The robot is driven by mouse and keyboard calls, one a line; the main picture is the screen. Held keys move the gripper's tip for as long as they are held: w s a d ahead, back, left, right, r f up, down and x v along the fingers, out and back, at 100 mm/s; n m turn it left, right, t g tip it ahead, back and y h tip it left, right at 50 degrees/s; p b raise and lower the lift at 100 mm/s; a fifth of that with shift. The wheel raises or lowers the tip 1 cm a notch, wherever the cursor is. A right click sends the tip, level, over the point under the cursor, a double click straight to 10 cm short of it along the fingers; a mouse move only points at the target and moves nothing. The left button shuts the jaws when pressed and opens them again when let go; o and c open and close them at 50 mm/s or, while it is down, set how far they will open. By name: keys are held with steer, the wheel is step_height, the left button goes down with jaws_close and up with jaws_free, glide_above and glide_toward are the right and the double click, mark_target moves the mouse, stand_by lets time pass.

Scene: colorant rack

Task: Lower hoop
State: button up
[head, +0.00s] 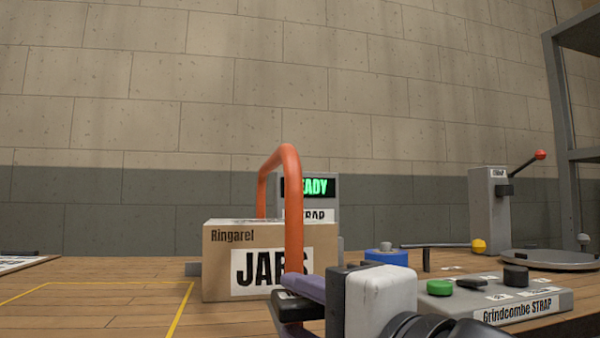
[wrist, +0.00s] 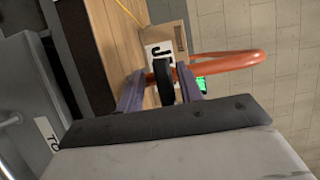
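The orange hoop (head: 281,165) stands raised in an arch over the cardboard box; its near leg comes down in front of the box's right part. In the wrist view the hoop (wrist: 230,60) runs off to the right. A black grip-like piece (wrist: 164,82) sits at its near end. My gripper (head: 288,302) is at the foot of the near leg. Its two purple fingers (wrist: 161,76) stand on either side of the black piece, with a visible gap on the left, so it looks open. Contact on the right side is unclear.
The box (head: 220,275) is labelled JARS. A display reading READY (head: 318,187) stands behind it. Right are a control panel (head: 520,308) with green and black knobs, a blue base (head: 386,257), a lever post (head: 488,215) and a round plate (head: 545,261). A yellow-outlined area (head: 110,284) lies clear at left.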

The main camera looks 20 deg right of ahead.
step_height(320, 180, up, 20)
steer(key=p, duration=0.7)
steer(key=shift+p, duration=0.3)
steer(key=shift+f, duration=0.15)
